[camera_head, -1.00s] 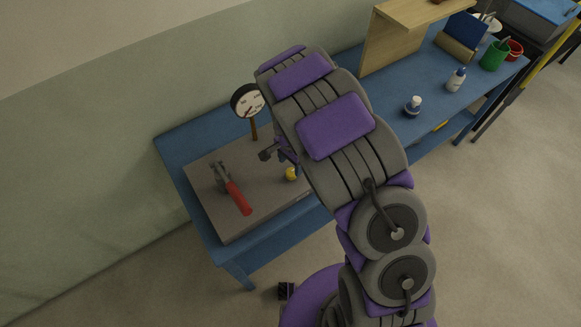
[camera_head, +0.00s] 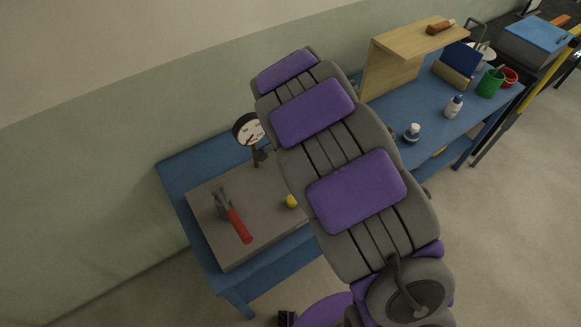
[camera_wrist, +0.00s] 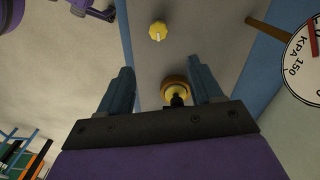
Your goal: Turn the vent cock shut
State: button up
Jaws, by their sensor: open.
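A round brass-yellow fitting with a dark centre part (camera_wrist: 175,86) shows in the wrist view, between my fingers and close to the right one. I cannot tell whether it is the vent cock, or whether a finger touches it. My gripper (camera_wrist: 160,68) is open, with a finger on each side of the fitting. A smaller yellow knob with a pale mark (camera_wrist: 158,31) is beyond the fingertips. A yellow knob (camera_head: 291,201) also shows in the head view beside my arm. My arm hides the gripper and the brass fitting there.
A pressure gauge on a brown stem (camera_head: 248,128) stands at the back of the grey board (camera_head: 206,228); it also shows in the wrist view (camera_wrist: 302,65). A red-handled lever (camera_head: 238,225) is at the board's left. Bottles and cups stand along the blue bench (camera_head: 430,95).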

jog(key=n+b, duration=1.2)
jog(key=n, duration=0.7)
send_near(291, 198)
notch_tip(291, 198, down, 9)
jog(key=shift+c, duration=0.5)
jog(key=c, duration=0.9)
jog(key=shift+c, duration=0.2)
